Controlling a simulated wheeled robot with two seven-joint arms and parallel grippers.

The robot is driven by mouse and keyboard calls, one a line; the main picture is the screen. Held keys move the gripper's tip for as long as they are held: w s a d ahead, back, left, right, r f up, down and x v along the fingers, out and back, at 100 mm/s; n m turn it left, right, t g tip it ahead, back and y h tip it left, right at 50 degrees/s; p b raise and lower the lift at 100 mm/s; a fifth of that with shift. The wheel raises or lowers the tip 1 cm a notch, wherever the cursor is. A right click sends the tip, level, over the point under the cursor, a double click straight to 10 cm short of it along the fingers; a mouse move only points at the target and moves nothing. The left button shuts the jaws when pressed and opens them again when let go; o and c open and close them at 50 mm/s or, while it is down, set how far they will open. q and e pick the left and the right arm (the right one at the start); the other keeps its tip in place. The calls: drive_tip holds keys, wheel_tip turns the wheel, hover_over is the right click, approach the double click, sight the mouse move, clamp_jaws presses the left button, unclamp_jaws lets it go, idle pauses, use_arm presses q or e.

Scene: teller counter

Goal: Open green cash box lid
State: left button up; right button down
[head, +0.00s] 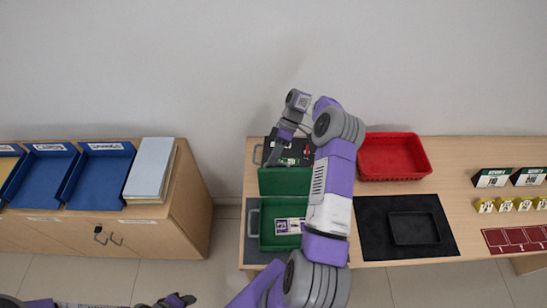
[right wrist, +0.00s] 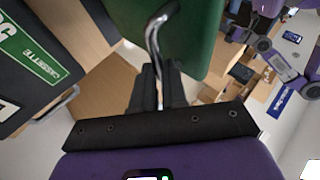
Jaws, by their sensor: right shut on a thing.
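The green cash box (head: 268,238) stands on the counter in the head view, with its inside showing and a white and purple bundle (head: 290,225) in it. Its green lid (head: 284,181) is swung up at the back, away from the box opening. My right gripper (head: 277,153) is behind the lid, partly hidden. In the right wrist view my right gripper (right wrist: 158,92) is shut on a bent metal handle (right wrist: 153,38) beside the green lid (right wrist: 190,30). My left gripper (head: 180,300) shows only in part at the bottom edge; its jaws are unclear.
A black cassette box (head: 270,147) with a side handle stands right behind the lid. A red tray (head: 393,157) and a black mat (head: 374,232) with a small dark tray (head: 414,228) lie to the right. Blue trays (head: 103,170) sit on a separate cabinet at left.

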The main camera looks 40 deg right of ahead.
drive_tip(key=c, duration=1.2)
unclamp_jaws()
drive_tip(key=shift+s+f, duration=0.1)
drive_tip(key=shift+f, duration=0.45)
drive_tip(key=shift+o, duration=0.2)
drive_tip(key=shift+r, duration=0.15)
drive_tip(key=v, duration=0.7)
drive_tip(key=shift+d+r+b, duration=0.2)
drive_tip(key=shift+b, duration=0.1)
